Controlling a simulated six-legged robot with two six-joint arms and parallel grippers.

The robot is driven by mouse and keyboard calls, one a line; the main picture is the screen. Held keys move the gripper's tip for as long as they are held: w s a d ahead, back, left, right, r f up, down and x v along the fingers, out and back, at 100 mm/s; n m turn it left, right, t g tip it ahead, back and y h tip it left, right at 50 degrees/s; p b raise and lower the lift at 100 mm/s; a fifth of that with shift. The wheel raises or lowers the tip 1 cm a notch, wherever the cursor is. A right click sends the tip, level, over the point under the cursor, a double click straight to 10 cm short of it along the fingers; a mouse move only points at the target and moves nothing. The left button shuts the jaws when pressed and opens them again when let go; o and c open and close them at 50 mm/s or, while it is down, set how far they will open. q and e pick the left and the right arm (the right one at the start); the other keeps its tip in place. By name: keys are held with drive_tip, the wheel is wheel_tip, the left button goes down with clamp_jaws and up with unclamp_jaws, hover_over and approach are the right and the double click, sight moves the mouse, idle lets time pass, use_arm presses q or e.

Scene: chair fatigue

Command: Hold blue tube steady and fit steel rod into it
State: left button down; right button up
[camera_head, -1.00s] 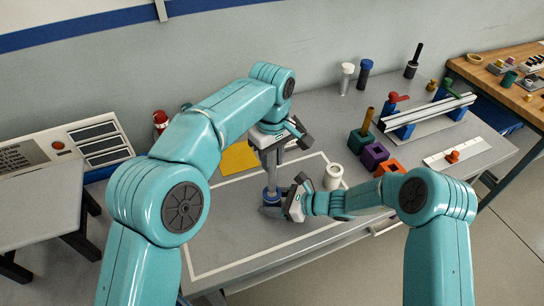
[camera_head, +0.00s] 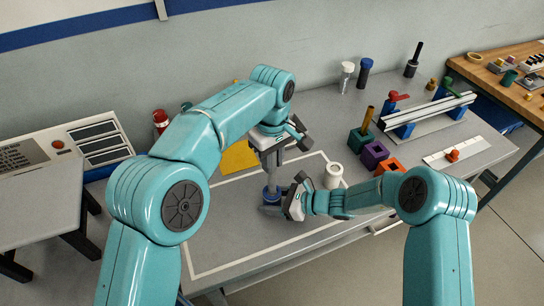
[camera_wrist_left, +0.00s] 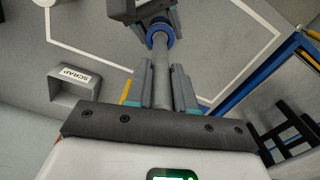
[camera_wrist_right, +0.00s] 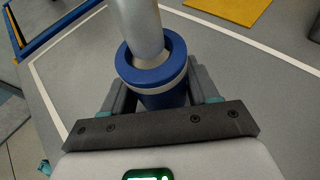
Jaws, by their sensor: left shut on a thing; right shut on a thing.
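The steel rod (camera_head: 272,179) stands nearly upright in my left gripper (camera_head: 272,165), which is shut on it from above; the rod also runs between the fingers in the left wrist view (camera_wrist_left: 161,58). Below it, my right gripper (camera_head: 274,206) is shut around the short blue tube (camera_head: 270,194) near the bench surface. In the right wrist view the rod (camera_wrist_right: 138,28) meets the open top of the blue tube (camera_wrist_right: 165,98), its lower end within the rim. The depth inside is hidden. The tube's rim circles the rod's end in the left wrist view (camera_wrist_left: 159,34).
Green, purple and orange blocks (camera_head: 374,154) and a rail fixture (camera_head: 428,115) are farther right. A yellow sheet (camera_head: 239,157) lies behind my left arm. The white-outlined bench area in front is clear.

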sight(272, 178)
use_arm(q)
drive_tip(key=shift+f, duration=3.55)
drive_tip(key=c, duration=0.9)
unclamp_jaws()
wheel_tip(272, 178, up, 12)
drive_tip(key=shift+r, duration=0.1)
use_arm(e)
drive_tip(key=o, duration=1.2)
